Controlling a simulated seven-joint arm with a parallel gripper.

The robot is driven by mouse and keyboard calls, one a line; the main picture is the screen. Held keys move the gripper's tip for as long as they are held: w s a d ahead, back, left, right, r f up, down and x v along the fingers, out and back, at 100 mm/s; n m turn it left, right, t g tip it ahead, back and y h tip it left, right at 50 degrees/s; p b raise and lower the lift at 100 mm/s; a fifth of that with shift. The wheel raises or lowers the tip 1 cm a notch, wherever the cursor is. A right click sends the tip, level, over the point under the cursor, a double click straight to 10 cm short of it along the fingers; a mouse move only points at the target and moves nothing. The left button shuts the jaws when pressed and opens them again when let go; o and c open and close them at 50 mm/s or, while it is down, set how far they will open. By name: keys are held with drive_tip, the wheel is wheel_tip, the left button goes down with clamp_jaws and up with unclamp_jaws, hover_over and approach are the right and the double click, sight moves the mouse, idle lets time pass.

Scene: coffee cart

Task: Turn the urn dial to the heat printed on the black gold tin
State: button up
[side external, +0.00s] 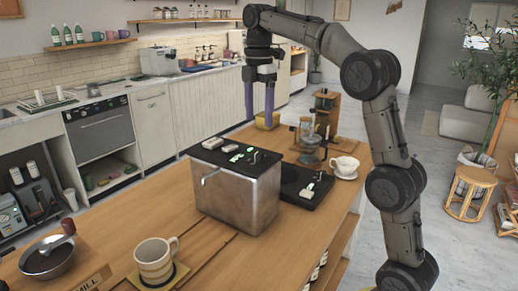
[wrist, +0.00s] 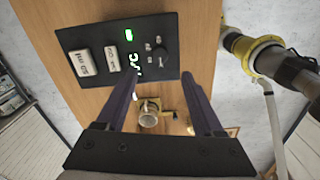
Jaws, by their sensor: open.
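The urn (side external: 238,205) is a metal box with a black top on the wooden counter, with a spout on its front. The marks are too small to read. My gripper (side external: 260,116) has two purple fingers pointing down, apart and empty, above and behind the urn in the side view. In the wrist view the open fingers (wrist: 162,93) are below the panel. I cannot make out a black gold tin.
A striped mug (side external: 156,260) stands on a mat in front of the urn. A black scale-like panel (side external: 293,186), a white cup (side external: 346,164) and a glass-and-wood brewer (side external: 312,140) stand to its right.

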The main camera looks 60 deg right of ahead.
sight(259, 152)
wheel_tip(259, 152, down, 10)
drive_tip(key=shift+r, duration=0.1)
idle(0.4)
clamp_jaws()
